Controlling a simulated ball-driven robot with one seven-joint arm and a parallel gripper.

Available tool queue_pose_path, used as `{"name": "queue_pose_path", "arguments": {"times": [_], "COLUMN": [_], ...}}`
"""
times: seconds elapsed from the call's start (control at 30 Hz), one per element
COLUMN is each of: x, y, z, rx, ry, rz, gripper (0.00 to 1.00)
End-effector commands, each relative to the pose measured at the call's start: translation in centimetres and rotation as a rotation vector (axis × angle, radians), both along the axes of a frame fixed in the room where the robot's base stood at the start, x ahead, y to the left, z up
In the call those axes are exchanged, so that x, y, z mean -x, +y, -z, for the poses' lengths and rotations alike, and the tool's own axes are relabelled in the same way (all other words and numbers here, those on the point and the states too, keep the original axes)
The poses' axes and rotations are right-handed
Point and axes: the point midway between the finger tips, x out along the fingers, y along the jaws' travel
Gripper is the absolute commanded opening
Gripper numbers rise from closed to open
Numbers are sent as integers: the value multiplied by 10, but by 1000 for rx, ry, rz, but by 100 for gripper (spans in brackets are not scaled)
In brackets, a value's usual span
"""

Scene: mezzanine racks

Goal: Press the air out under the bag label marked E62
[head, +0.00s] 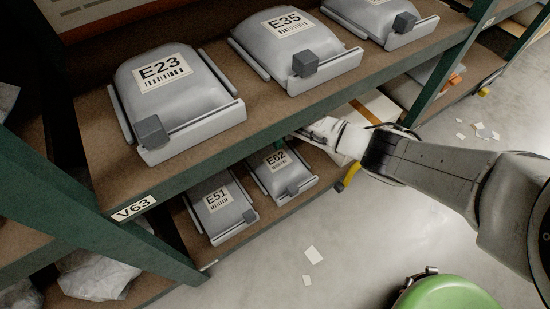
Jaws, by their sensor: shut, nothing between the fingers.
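The grey bag with the E62 label (276,158) lies in a tray on the lower shelf, below the upper shelf's edge. The label is white with black lettering and a barcode. The top of this bag is in the upper shelf's shadow. My gripper (303,134) reaches in from the right, just above and to the right of the E62 bag. Its fingertips are small in the picture and look closed and empty. I cannot tell whether they touch the bag. A dark grey block (292,189) sits at the front of the E62 tray.
The E51 bag (217,199) lies to the left on the same shelf. Bags E23 (163,72) and E35 (287,22) sit on the upper shelf, whose green beam (290,119) overhangs. A green round object (447,293) stands on the floor, otherwise mostly clear with paper scraps (313,255).

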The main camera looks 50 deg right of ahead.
Motion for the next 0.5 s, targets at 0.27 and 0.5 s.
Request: {"name": "queue_pose_path", "arguments": {"times": [0.27, 0.5], "x": [0, 2], "y": [1, 0], "z": [7, 34], "rx": [0, 1], "ry": [-1, -2], "rz": [-1, -2], "gripper": [0, 0]}}
